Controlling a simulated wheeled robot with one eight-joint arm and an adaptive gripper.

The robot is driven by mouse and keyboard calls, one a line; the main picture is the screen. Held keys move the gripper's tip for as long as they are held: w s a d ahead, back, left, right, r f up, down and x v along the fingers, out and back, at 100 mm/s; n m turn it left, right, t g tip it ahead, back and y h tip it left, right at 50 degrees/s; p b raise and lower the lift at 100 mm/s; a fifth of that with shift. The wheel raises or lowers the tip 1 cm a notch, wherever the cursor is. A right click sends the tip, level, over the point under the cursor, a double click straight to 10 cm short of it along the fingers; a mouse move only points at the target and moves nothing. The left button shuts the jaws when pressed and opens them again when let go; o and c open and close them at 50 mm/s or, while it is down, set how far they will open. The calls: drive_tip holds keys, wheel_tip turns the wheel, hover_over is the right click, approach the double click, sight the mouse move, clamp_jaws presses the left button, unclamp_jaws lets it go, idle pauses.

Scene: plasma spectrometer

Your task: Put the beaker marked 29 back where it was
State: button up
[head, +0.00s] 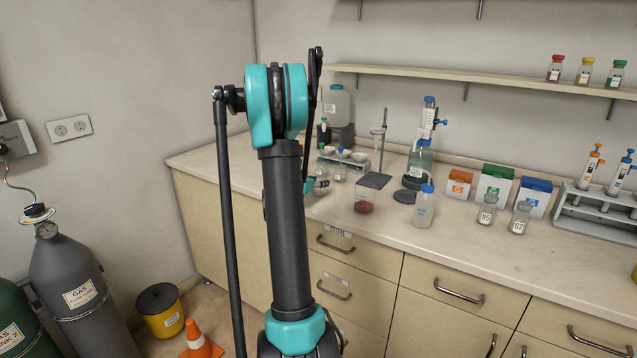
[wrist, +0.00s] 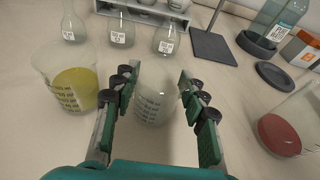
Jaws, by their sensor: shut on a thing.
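My gripper (wrist: 160,82) is shut on a clear beaker (wrist: 154,104) in the wrist view, one finger on each side of it. The beaker has faint pale graduation marks and looks empty and upright. I cannot read a 29 on it. I cannot tell whether its base touches the counter. In the head view my arm hides most of the gripper and the held beaker.
A beaker of yellow liquid (wrist: 70,90) stands close left of my gripper. Labelled flasks (wrist: 118,30) stand behind. A beaker with red contents (wrist: 283,128) is at right, and a stand base (wrist: 212,46) is behind right. Bare counter (wrist: 225,85) lies between.

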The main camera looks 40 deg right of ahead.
drive_tip(key=o, duration=1.2)
drive_tip(key=shift+f, duration=0.1)
drive_tip(key=v, duration=1.2)
drive_tip(key=shift+s, duration=0.15)
drive_tip(key=s+a+f+m+y, duration=0.4)
drive_tip(key=s+a+m, duration=0.3)
drive_tip(key=a, duration=0.4)
drive_tip(key=s+a+f+m+y, duration=0.5)
drive_tip(key=s+a+m, duration=0.3)
drive_tip(key=s+a, duration=0.1)
drive_tip(key=s+a+f+m+g+y, duration=0.1)
drive_tip(key=s+a+f+m+y, duration=0.3)
drive_tip(key=s+a+m, duration=0.3)
drive_tip(key=s+a+f, duration=0.1)
drive_tip(key=a, duration=0.4)
drive_tip(key=shift+a+y, duration=0.3)
